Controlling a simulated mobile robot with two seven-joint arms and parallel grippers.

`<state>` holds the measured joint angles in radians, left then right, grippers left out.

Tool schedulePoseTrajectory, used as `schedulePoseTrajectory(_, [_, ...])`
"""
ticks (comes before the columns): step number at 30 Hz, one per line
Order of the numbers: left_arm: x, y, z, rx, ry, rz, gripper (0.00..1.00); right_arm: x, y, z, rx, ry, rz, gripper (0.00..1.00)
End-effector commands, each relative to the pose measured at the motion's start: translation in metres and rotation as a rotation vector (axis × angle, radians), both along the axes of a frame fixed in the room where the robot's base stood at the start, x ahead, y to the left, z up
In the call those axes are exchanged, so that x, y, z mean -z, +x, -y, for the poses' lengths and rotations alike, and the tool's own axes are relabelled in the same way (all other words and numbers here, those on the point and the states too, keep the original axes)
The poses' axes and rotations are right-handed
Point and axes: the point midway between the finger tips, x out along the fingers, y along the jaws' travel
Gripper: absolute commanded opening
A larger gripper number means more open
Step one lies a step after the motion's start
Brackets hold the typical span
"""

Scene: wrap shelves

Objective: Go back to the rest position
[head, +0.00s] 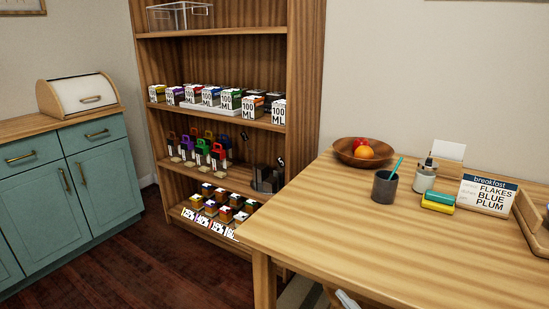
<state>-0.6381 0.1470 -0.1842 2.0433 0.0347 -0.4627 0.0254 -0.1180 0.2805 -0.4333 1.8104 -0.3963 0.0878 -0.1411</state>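Neither of my grippers can be made out in the head view. A small pale grey part (346,299) shows at the bottom edge, in front of the table's near side. I cannot tell whether it belongs to one of my arms. The wooden table (400,255) fills the lower right. The wooden shelf unit (215,55) stands behind it to the left, with several rows of small boxes and bags on its boards.
On the table stand a fruit bowl (342,152), a dark cup (384,188), a jar (425,177), a green-and-yellow block (438,202) and a breakfast sign (488,194). The table's near part is clear. A teal cabinet (105,185) stands left; dark floor (130,270) lies open between.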

Motion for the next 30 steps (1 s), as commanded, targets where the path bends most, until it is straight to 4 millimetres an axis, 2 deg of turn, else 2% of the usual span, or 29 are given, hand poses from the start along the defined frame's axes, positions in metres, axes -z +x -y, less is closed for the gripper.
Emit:
schedulePoseTrajectory(1, [0.000, 0.000, 0.000, 0.001, 0.002, -0.001, 0.34, 0.019, -0.012, 0.013, 0.060, 0.064, -0.116, 0.90])
schedulePoseTrajectory(6, [0.000, 0.000, -0.001, 0.004, 0.006, -0.001, 0.34, 0.077, -0.055, 0.051, 0.244, 0.249, -0.473, 0.90])
schedulePoseTrajectory(12, [0.000, 0.000, -0.002, 0.006, 0.008, 0.000, 0.34, 0.129, -0.120, 0.080, 0.417, 0.415, -0.816, 0.90])
schedulePoseTrajectory(15, [-0.001, 0.000, -0.002, 0.006, 0.008, 0.000, 0.34, 0.147, -0.155, 0.090, 0.491, 0.484, -0.968, 0.90])
schedulePoseTrajectory(16, [-0.016, 0.000, -0.002, 0.006, 0.010, -0.002, 0.34, 0.129, -0.149, 0.089, 0.483, 0.477, -0.947, 0.90])
schedulePoseTrajectory(21, [-0.052, 0.001, -0.004, 0.006, 0.018, 0.016, 0.34, 0.099, -0.149, 0.092, 0.485, 0.463, -0.934, 0.90])
schedulePoseTrajectory(30, [-0.099, -0.004, -0.010, -0.009, 0.032, 0.019, 0.34, 0.048, -0.153, 0.099, 0.497, 0.447, -0.917, 0.90])
